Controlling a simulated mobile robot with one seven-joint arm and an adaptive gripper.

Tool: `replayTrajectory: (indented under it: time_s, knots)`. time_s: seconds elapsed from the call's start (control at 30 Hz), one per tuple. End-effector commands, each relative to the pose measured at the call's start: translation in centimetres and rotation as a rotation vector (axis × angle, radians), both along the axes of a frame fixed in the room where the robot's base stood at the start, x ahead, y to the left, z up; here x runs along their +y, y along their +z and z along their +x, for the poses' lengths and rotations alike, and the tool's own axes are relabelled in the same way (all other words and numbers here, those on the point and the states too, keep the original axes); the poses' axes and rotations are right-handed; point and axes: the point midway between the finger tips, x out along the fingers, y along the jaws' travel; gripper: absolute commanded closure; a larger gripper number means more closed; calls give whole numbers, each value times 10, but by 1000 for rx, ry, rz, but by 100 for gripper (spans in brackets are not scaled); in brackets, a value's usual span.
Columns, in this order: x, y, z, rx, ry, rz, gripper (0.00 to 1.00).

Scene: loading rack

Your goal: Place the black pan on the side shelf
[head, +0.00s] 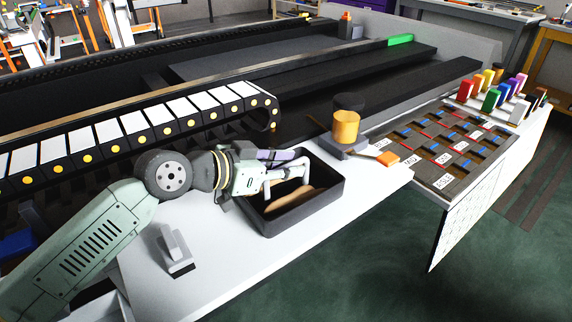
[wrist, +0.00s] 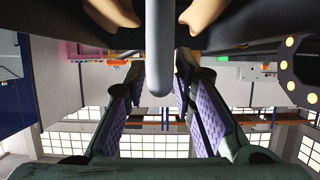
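A black rectangular pan (head: 318,208) with raised walls sits on the white table in the head view, and tan pieces (head: 290,196) lie inside it. My gripper (head: 292,170) is over the pan's left and back part, its fingers reaching over the inside. In the wrist view my gripper (wrist: 158,95) has its two purple-padded fingers apart. A grey rounded bar (wrist: 159,50) reaches into the view between them, with no clear contact on either finger. The pan's back left corner is hidden by my gripper. I cannot tell which surface is the side shelf.
The white table (head: 235,262) has free room in front of the pan. A small grey block (head: 175,252) stands at left. An orange-yellow cylinder (head: 346,126) stands behind the pan. A black cable chain (head: 170,122) runs behind my arm. Labelled boards (head: 440,150) lie at right.

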Motion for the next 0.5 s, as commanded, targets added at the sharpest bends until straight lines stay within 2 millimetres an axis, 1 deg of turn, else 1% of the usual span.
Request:
replayTrajectory:
  time_s: [0.07,0.37,0.5]
  knots:
    - [0,0,0,0,0,0,69]
    - [1,0,0,0,1,0,69]
    - [11,3,-6,1,4,1,69]
